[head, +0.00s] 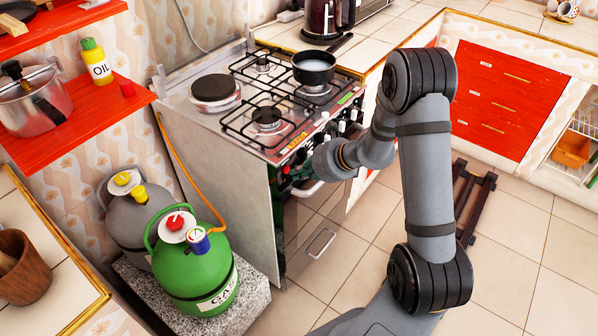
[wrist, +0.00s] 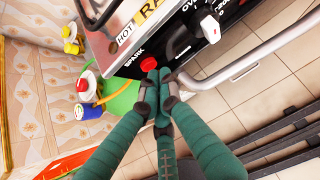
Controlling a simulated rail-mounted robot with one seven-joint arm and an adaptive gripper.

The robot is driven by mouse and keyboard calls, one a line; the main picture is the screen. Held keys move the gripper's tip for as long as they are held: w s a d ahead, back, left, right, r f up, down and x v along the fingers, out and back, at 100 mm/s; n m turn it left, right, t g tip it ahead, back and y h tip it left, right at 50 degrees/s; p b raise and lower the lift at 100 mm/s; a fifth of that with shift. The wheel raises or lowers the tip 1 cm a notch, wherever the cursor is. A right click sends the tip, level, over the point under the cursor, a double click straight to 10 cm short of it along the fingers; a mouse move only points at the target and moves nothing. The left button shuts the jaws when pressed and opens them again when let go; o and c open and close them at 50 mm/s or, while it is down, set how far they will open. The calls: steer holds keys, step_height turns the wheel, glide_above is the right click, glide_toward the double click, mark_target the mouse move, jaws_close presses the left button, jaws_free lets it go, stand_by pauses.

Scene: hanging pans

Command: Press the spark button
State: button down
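The red spark button (wrist: 148,64) sits on the black front panel of the stove, beside the printed word SPARK, in the wrist view. In the head view my gripper (head: 288,182) is at the left end of the stove's (head: 226,190) front panel, partly hidden by my wrist.
Control knobs (wrist: 210,28) and the oven handle (wrist: 235,68) are close to the right of my fingers. A green gas cylinder (head: 198,275) with an orange hose (head: 180,170) stands left of the stove. The floor in front is mostly clear.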

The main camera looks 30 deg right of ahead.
steer(key=shift+w+a+r+b, duration=0.1)
steer(key=shift+w+a+b, duration=0.3)
steer(key=shift+w, duration=0.35)
steer(key=s+d+r+p, duration=0.1)
steer(key=s+d+r, duration=0.4)
steer(key=s, duration=0.5)
steer(key=shift+s+r+p, duration=0.15)
steer(key=shift+r+p, duration=0.15)
steer(key=shift+r, duration=0.6)
stand_by(0.4)
